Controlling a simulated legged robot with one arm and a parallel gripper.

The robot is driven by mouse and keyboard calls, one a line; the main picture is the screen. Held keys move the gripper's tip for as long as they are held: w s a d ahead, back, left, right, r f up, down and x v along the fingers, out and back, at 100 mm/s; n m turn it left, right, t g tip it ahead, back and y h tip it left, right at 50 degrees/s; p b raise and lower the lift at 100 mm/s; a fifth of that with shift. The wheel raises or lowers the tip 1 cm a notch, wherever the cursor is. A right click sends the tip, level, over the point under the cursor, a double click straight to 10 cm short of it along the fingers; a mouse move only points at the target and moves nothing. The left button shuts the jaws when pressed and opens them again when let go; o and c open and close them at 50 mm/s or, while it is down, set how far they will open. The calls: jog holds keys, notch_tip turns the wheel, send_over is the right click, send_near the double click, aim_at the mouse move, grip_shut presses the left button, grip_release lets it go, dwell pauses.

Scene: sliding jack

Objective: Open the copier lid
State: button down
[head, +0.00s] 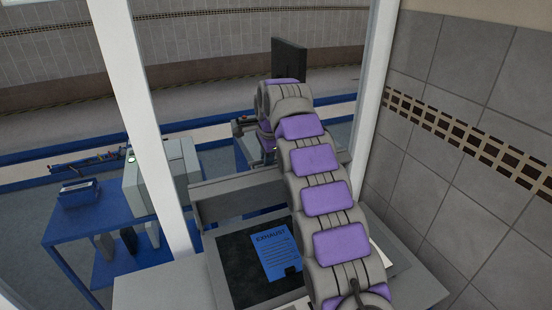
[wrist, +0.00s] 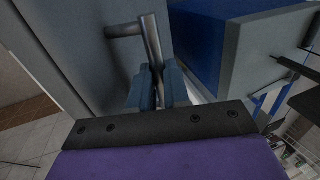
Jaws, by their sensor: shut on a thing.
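The copier's dark bed (head: 236,258) is uncovered, with a blue sheet marked EXHAUST (head: 277,254) lying on it. A grey panel (head: 240,195), apparently the copier lid, stands raised behind the bed, and my arm crosses over it. In the wrist view a large grey panel (wrist: 70,45) bears a bent metal handle (wrist: 127,29). My gripper (wrist: 158,88) is shut on the upright part of this handle, one blue-grey finger on each side. In the head view my gripper is hidden behind my arm.
White posts (head: 145,110) frame the view beyond the copier. A tiled wall (head: 465,140) stands close on the right. At the left a blue table (head: 95,222) holds a grey box (head: 150,180). A dark flat panel (head: 289,58) rises behind my arm.

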jog(key=shift+f, duration=0.25)
